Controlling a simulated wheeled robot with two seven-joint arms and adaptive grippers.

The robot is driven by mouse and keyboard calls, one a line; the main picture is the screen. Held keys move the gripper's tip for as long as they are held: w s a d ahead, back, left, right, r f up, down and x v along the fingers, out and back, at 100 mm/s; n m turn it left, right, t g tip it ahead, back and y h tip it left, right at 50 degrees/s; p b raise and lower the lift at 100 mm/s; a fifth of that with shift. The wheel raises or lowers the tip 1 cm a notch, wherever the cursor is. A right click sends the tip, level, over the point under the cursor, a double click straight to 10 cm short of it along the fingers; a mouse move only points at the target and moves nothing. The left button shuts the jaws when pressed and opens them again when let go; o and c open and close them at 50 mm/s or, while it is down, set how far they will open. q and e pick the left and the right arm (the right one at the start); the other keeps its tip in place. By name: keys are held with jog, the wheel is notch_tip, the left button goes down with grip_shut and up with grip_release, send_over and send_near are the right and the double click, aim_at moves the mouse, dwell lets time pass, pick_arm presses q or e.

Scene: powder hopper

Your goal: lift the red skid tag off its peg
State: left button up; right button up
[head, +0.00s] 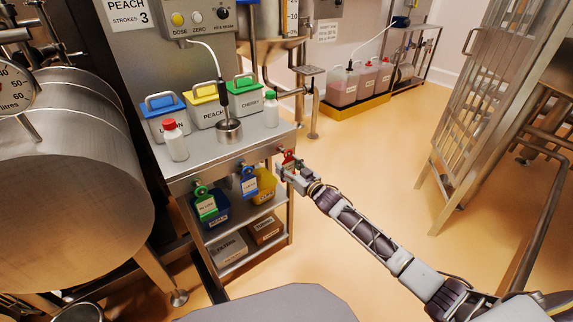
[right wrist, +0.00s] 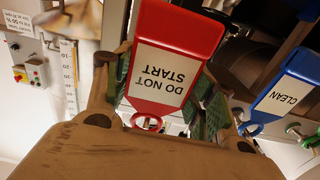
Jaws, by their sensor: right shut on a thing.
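The red skid tag (head: 289,160) is at the right end of the table's front edge in the head view. In the right wrist view the red tag (right wrist: 176,58) shows upside down, with a white "DO NOT START" label and a red ring at its lower end. My right gripper (head: 287,171) is shut on the red tag, with its green-padded fingers on either side of it. The tag's peg is hidden, so I cannot tell whether the ring is still around it. My left gripper is not in view.
A blue tag (head: 249,184) and a green tag (head: 205,205) hang left of the red one along the steel table (head: 240,152). Lidded boxes, bottles and a scoop pot stand on top. Bins fill the shelves below.

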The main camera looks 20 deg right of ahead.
aim_at(288, 167)
jog(key=shift+p+v, duration=1.95)
jog(key=shift+v, duration=1)
